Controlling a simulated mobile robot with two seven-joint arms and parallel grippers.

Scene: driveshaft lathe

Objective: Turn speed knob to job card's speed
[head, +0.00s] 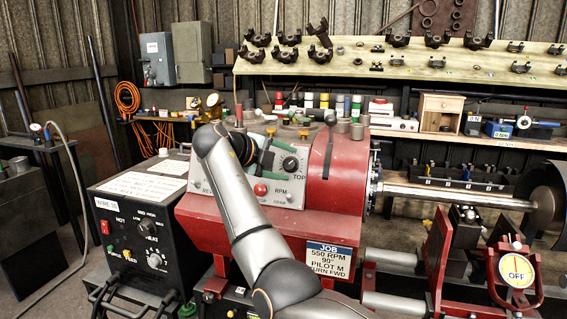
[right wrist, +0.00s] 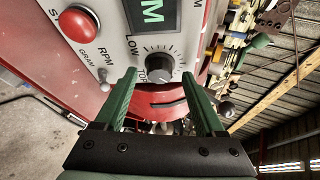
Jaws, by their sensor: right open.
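The speed knob (head: 290,163) is a dark round knob on the grey front panel (head: 232,186) of the red lathe, with TOP printed by it. In the right wrist view the knob (right wrist: 159,68) has tick marks around it, with LOW at its left. My right gripper (head: 272,155) is open and points at the panel. In the right wrist view its green fingers (right wrist: 158,76) stand either side of the knob, apart from it as far as I can tell. The job card (head: 329,260) reads 550 RPM, 90°, PILOT M, TURN FWD. My left gripper is out of view.
A red button (head: 261,189) sits on the same panel, beside the knob; it also shows in the right wrist view (right wrist: 79,25). A screen (right wrist: 152,12) is partly cut off. A black control box (head: 140,228) stands left of the lathe. A steel shaft (head: 450,196) extends right.

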